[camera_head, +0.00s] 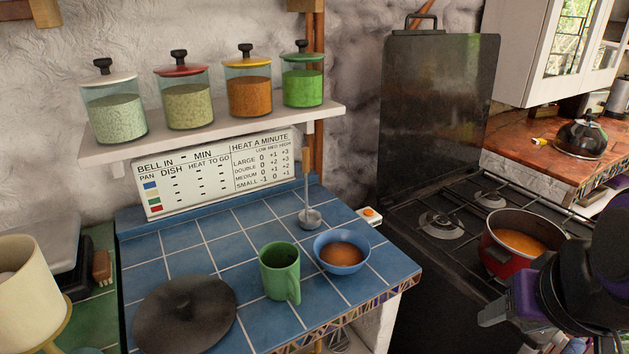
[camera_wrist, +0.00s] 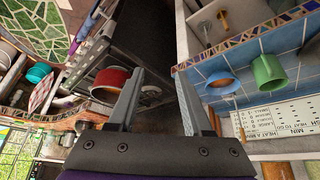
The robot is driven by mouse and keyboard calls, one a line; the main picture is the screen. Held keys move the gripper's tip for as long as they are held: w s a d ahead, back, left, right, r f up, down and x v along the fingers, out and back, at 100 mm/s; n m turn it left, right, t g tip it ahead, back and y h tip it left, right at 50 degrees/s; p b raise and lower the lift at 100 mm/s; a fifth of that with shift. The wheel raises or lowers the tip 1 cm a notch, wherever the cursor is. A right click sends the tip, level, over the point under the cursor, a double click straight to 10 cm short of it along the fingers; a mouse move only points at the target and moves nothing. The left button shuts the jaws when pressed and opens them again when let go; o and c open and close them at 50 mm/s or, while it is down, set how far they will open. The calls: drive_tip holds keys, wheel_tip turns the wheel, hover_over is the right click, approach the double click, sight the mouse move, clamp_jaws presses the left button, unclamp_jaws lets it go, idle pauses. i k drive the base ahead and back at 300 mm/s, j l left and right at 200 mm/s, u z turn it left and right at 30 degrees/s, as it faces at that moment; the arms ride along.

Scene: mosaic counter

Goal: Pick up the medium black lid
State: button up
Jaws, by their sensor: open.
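A round black lid (camera_head: 186,314) with a small knob lies on the blue-tiled counter at its front left corner in the head view. My gripper (camera_head: 490,317) is at the lower right of the head view, well to the right of the lid and beyond the counter's right edge. In the wrist view my gripper (camera_wrist: 159,68) has its two grey fingers spread apart with nothing between them.
A green mug (camera_head: 279,272) and a blue bowl (camera_head: 342,252) of orange food stand right of the lid. A ladle (camera_head: 309,216) stands behind them. A red pot (camera_head: 505,262) sits on the stove near my arm. Several jars line the shelf (camera_head: 220,131) above.

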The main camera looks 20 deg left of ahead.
sight(191, 313)
drive_tip(key=k+u, duration=0.15)
drive_tip(key=u, duration=1)
